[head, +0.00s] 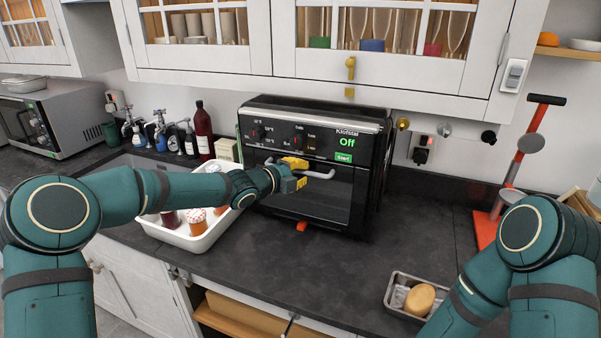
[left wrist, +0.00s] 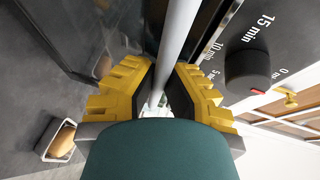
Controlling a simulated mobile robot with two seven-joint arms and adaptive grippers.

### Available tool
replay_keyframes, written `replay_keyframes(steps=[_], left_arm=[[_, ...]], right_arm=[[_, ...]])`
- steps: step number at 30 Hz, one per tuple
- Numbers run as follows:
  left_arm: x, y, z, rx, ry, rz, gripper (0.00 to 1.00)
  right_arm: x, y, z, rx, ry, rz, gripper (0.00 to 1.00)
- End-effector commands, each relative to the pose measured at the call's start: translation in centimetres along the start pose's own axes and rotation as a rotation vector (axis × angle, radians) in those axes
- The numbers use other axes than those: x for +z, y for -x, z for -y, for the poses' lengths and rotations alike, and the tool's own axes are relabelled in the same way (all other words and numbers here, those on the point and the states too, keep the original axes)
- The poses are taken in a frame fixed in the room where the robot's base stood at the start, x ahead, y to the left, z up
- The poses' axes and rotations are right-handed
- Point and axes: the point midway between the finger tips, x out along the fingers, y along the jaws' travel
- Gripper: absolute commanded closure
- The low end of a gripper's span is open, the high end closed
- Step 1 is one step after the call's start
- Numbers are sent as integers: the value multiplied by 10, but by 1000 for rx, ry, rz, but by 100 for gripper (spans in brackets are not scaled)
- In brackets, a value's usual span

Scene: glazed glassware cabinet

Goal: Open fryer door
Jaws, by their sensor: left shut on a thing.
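The fryer (head: 318,119) is a black countertop appliance with a silver top edge, dials and a green "Off" display. Its dark door (head: 325,203) is upright at the front and looks closed or nearly so. The grey bar handle (head: 322,175) crosses the top of the door. My left gripper (head: 296,173), with yellow fingers, is shut on this handle. In the left wrist view the handle (left wrist: 180,35) runs between the yellow fingers of the left gripper (left wrist: 160,88). My right arm shows at the right, but its gripper is out of view.
A white tray (head: 187,240) with jars stands left of the fryer, under my left arm. A small metal tray (head: 393,304) with a yellow-brown item sits at the front right. Glazed cabinets (head: 400,62) hang above.

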Motion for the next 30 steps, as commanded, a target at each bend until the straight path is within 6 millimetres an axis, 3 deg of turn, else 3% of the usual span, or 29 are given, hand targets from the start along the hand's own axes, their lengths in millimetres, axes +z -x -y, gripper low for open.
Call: replay_keyframes(steps=[5, 15, 21, 30], left_arm=[[-4, 7, -8, 0, -2, -1, 100], [-17, 39, -40, 2, -3, -1, 100], [-24, 56, -60, 3, 0, -1, 100], [-31, 71, -81, -62, -24, -2, 100]], right_arm=[[5, -12, -4, -1, 3, 9, 53], [26, -56, -21, -5, 15, 50, 53], [22, -80, -30, -4, 16, 35, 53], [20, -101, -38, -4, 18, 22, 53]])
